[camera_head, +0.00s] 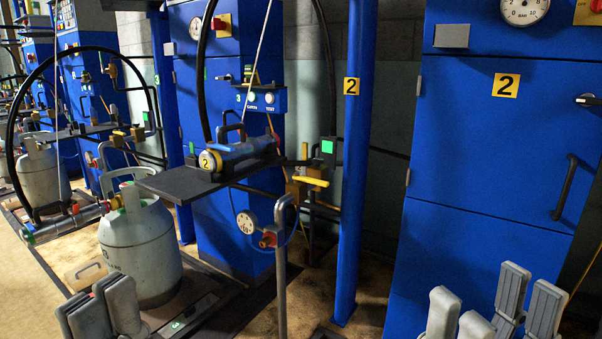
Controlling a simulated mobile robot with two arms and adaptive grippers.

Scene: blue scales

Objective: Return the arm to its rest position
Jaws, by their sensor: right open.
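My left gripper (104,308) is at the bottom left edge, with its grey finger pads pointing up. Its pads look close together and partly overlap, and the frame's bottom edge cuts it off, so I cannot tell whether it is open or shut. It appears in front of the grey gas cylinder (139,252); I cannot tell the distance between them. My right gripper (494,312) is at the bottom right, in front of the blue cabinet (480,160) marked 2. Its finger pads stand apart with nothing between them; it is open and empty.
A blue post (353,180) with a yellow 2 label stands mid-right. A grey stand (282,270) and a round gauge (247,222) are below. Black hoses arch above the left cylinders.

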